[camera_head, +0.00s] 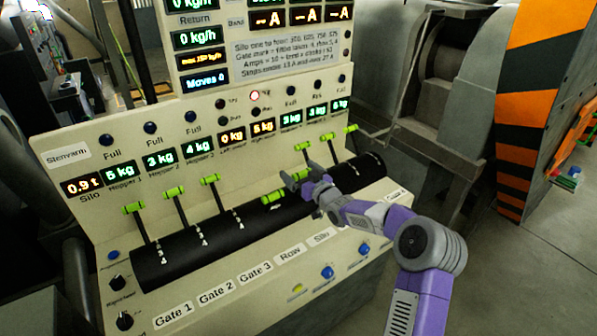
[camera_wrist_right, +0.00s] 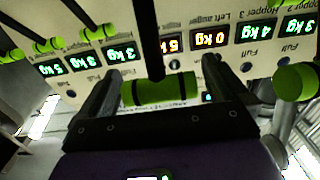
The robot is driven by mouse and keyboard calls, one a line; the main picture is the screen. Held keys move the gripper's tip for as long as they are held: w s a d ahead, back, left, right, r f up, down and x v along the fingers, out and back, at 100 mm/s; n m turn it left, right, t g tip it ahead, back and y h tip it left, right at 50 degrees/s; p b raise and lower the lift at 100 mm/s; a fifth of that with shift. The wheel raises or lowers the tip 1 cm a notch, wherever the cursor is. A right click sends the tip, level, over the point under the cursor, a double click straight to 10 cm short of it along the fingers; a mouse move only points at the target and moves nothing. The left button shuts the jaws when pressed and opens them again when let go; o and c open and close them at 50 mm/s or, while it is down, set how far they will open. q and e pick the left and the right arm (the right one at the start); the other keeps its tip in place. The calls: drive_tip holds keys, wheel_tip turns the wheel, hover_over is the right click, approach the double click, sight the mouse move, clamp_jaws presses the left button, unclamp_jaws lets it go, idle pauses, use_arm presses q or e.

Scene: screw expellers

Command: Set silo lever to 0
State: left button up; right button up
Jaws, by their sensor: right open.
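The control panel has a row of levers with green handles on a black drum. The silo lever appears to be the one whose green handle (camera_head: 292,177) is at my right gripper (camera_head: 308,188), above the label Silo (camera_head: 321,238). In the right wrist view a green handle (camera_wrist_right: 160,91) lies between the two spread fingers of my right gripper (camera_wrist_right: 165,92). The gripper is open; I cannot tell whether a finger touches the handle. The wrist and fingers partly hide this lever in the head view. My left gripper is not in view.
The low green handle of the neighbouring lever (camera_head: 271,198), seemingly Row, is close on the left. Three raised gate levers stand farther left, such as Gate 1 (camera_head: 133,207). More raised levers (camera_head: 327,137) stand to the right. An orange-striped machine (camera_head: 535,100) is at right.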

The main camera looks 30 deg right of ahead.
drive_tip(key=shift+w, duration=0.3)
